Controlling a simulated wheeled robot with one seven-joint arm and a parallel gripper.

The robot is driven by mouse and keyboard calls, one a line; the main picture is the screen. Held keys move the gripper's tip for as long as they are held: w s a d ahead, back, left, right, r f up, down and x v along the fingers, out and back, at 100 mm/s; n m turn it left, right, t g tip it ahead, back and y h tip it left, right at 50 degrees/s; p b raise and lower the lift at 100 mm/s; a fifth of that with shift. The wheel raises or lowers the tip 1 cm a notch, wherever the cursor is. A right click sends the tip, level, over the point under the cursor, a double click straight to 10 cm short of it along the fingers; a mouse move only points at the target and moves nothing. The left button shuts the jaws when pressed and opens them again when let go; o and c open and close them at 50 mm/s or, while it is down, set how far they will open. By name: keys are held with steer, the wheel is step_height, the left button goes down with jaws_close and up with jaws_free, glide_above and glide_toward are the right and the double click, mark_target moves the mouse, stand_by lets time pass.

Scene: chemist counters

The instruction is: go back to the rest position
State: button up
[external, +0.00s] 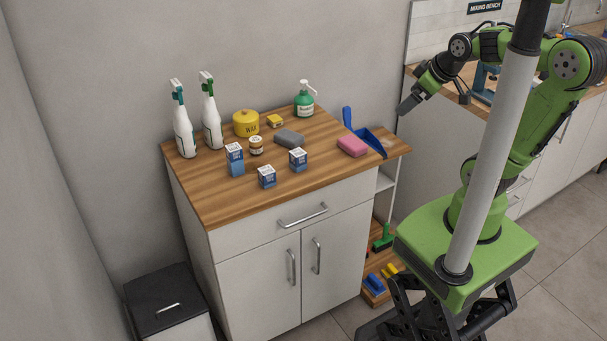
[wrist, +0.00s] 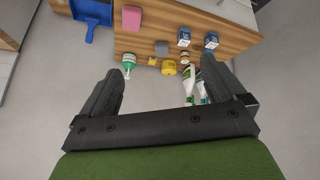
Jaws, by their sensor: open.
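My gripper (external: 405,104) is at the end of my green arm, raised in the air to the right of the wooden-topped cabinet in the external view. In the wrist view my gripper (wrist: 168,88) shows its two dark fingers wide apart with nothing between them close by. The cabinet top (external: 225,205) lies apart from it, below and to the left in the external view.
The cabinet holds white spray bottles (external: 184,132), a yellow tin (external: 246,123), a green pump bottle (external: 304,104), blue-white boxes (external: 267,177), a grey block (external: 289,138) and a pink sponge (external: 353,146). A blue dustpan (external: 371,142) lies beside it. The mixing bench (external: 450,103) stands behind my arm.

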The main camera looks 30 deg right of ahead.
steer(key=s+d+m+g+h, duration=0.1)
steer(key=s+m, duration=0.4)
steer(key=s, duration=0.5)
steer(key=shift+d+f+m+h, duration=0.2)
steer(key=shift+f+m+h, duration=0.1)
steer(key=shift+m+h, duration=0.1)
